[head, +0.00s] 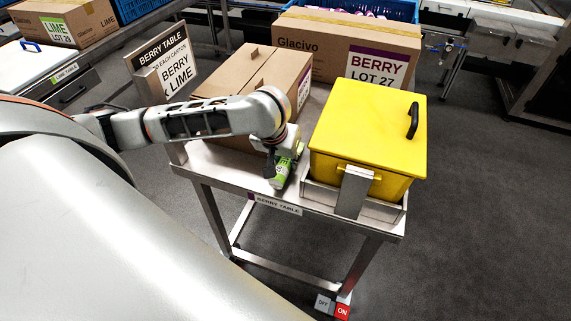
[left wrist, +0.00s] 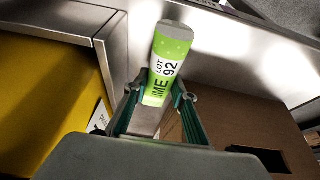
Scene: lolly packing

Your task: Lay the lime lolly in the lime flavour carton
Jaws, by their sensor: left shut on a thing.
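The lime lolly (head: 280,178) is a green and white pack marked LIME LOT 92 in the left wrist view (left wrist: 168,68). My left gripper (head: 285,160) is shut on its lower end and holds it at the front of the berry table, between a brown carton and a yellow box. I cannot tell whether the lolly touches the table. A carton with a green LIME label (head: 90,14) stands at the far upper left, well away from my left gripper. Its inside is not visible. My right gripper is not in view.
The yellow lidded box (head: 360,125) stands in a metal holder on the berry table (head: 225,168). A brown carton (head: 240,72) lies behind my left arm, beside a BERRY LOT 27 carton (head: 335,50). A sign (head: 176,72) stands at left. A white-topped cabinet (head: 30,65) is far left.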

